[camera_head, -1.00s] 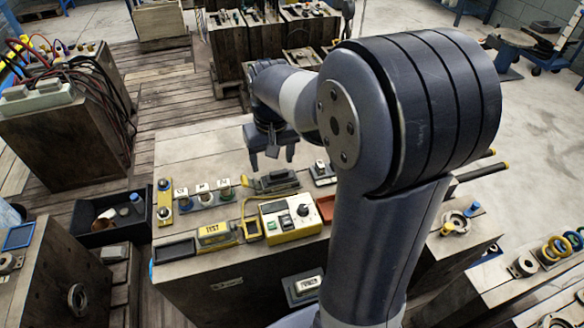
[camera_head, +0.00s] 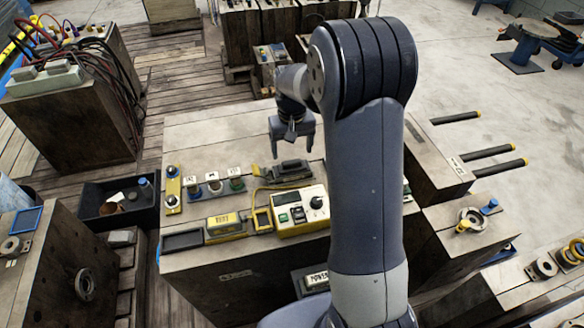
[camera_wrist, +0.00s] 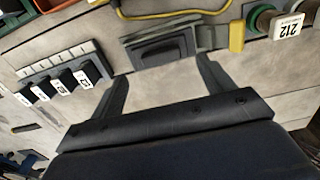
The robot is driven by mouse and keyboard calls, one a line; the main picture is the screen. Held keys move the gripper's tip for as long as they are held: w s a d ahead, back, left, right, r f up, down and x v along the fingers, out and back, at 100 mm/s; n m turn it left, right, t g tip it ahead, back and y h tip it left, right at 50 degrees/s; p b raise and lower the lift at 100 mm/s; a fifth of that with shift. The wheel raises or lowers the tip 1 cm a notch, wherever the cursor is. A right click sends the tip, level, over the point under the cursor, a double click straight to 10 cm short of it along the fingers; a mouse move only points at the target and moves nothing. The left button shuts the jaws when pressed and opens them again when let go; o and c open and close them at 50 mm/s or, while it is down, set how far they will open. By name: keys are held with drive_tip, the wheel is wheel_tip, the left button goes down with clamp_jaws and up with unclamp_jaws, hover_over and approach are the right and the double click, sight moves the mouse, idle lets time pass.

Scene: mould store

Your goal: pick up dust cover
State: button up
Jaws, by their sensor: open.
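A low dark grey piece with a raised block on top (camera_head: 290,170), which looks like the dust cover, lies on the wooden bench top behind the yellow tester. In the wrist view it shows as a dark ridged block on a grey base (camera_wrist: 160,45). My gripper (camera_head: 292,150) is open and empty, pointing down just behind and above it. In the wrist view the two fingertips (camera_wrist: 162,68) spread to either side of the piece's near edge, apart from it. The gap in height is hard to judge.
A yellow-and-white tester (camera_head: 299,212) and yellow TEST box (camera_head: 226,226) stand at the bench front. Labelled knobs (camera_head: 214,186) are left. A yellow cable (camera_wrist: 170,15) runs close by. Black switches (camera_wrist: 62,82) stand at left in the wrist view. The rear bench top is clear.

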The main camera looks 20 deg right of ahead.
sight(292, 162)
wheel_tip(292, 162, down, 4)
drive_tip(key=shift+a+f, duration=0.1)
drive_tip(key=shift+f, duration=0.05)
drive_tip(key=shift+c, duration=0.4)
drive_tip(key=c, duration=1)
